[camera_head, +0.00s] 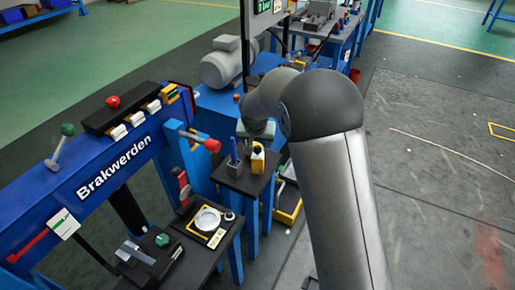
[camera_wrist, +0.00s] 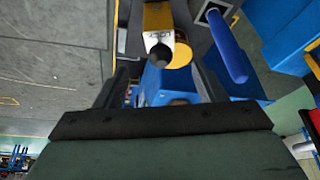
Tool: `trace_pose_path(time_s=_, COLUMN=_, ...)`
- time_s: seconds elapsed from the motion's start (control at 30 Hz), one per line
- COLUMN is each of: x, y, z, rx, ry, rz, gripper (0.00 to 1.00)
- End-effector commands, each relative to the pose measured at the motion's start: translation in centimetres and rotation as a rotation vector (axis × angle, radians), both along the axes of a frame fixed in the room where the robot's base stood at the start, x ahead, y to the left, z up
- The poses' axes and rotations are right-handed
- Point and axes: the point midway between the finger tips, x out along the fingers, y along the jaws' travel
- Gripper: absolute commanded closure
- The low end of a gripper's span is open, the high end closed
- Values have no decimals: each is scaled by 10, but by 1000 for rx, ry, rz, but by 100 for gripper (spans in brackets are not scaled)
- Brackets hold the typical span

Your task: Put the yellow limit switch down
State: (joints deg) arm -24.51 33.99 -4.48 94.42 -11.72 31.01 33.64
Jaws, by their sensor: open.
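The yellow limit switch (camera_head: 258,161), with a white and dark part, stands on a small dark-topped stand (camera_head: 232,180) in the head view. In the wrist view the yellow limit switch (camera_wrist: 157,17) is at the top middle, with a pale metal face and a dark, rounded part below it. My gripper (camera_wrist: 160,78) is open; its dark fingers are apart on either side of the picture's middle, and the switch appears beyond them. In the head view my arm partly hides the gripper, just behind the stand. I cannot tell the exact gap to the switch.
A blue rod in a grey block (camera_head: 234,161) stands close left of the switch and shows in the wrist view (camera_wrist: 228,46). A lower table holds a round white dish (camera_head: 207,220). A blue beam marked Brakwerden (camera_head: 113,167) stands left. Open floor lies right.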

Motion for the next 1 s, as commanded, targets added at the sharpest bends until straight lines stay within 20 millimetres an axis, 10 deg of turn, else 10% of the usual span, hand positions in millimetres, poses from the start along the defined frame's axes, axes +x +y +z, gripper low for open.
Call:
trace_pose_path(time_s=0.37, x=-10, y=-1, z=22, rx=-1, ry=1, rz=0, gripper=36)
trace_pose_path(time_s=0.53, x=-38, y=-39, z=41, rx=-13, ry=40, rz=-12, gripper=36)
trace_pose_path(time_s=0.8, x=-212, y=-161, z=81, rx=-35, ry=241, rz=-3, gripper=36)
trace_pose_path(time_s=1.0, x=-330, y=-196, z=74, rx=-17, ry=359, rz=31, gripper=36)
